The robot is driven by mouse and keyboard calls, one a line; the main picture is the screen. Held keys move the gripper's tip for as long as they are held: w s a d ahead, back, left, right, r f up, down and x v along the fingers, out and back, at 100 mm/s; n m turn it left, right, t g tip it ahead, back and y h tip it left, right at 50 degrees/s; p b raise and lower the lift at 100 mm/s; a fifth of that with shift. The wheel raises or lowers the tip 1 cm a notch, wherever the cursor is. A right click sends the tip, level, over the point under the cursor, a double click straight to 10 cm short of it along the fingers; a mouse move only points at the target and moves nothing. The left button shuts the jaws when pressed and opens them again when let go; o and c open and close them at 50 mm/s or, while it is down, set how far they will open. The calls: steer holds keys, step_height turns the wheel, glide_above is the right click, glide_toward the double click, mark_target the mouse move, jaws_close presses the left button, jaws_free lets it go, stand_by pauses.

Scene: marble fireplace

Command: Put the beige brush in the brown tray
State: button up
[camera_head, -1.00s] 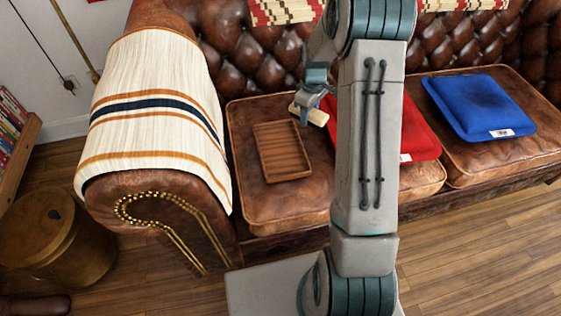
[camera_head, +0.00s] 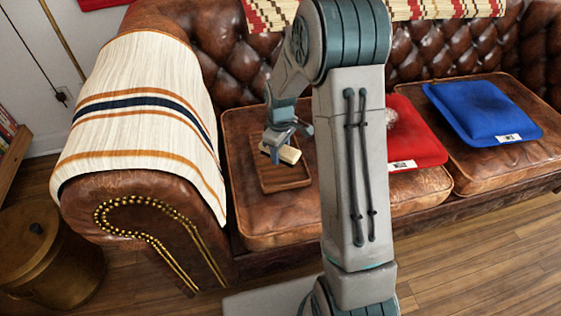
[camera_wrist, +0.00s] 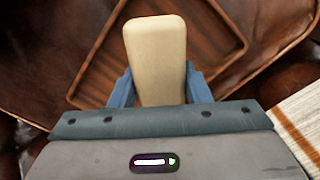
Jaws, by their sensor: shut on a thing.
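The beige brush (camera_head: 284,153) is held in my gripper (camera_head: 275,146), over the brown tray (camera_head: 285,185) in the head view. The brown tray is a ribbed wooden tray lying on the left sofa cushion. In the wrist view, the brush (camera_wrist: 155,58) is between the two blue fingers of my gripper (camera_wrist: 160,88), with its long beige end pointing away. The tray (camera_wrist: 215,40) shows behind and below it. My gripper is shut on the brush. Its exact height above the tray is hard to tell.
The brown leather sofa cushion (camera_head: 245,215) surrounds the tray. A red cushion (camera_head: 418,140) and a blue cushion (camera_head: 485,112) lie to the right. A striped white throw (camera_head: 150,110) covers the sofa arm at left.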

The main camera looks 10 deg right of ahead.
mark_target(281, 159)
steer(key=shift+f+b, duration=0.85)
steer(key=shift+f, duration=1.1)
steer(key=shift+f, duration=0.2)
steer(key=o, duration=1)
steer(key=shift+c, duration=0.2)
steer(key=shift+r, duration=0.1)
step_height(281, 159, up, 12)
steer(key=p, duration=0.4)
steer(key=shift+r, duration=0.15)
steer(key=s+r+m, duration=0.4)
steer(key=s, duration=0.7)
steer(key=s+r+m+t, duration=0.1)
steer(key=s+r+m, duration=0.3)
steer(key=s, duration=0.8)
steer(key=shift+s+a+r+m, duration=0.2)
steer(key=shift+r+m, duration=0.2)
steer(key=shift+r, duration=0.3)
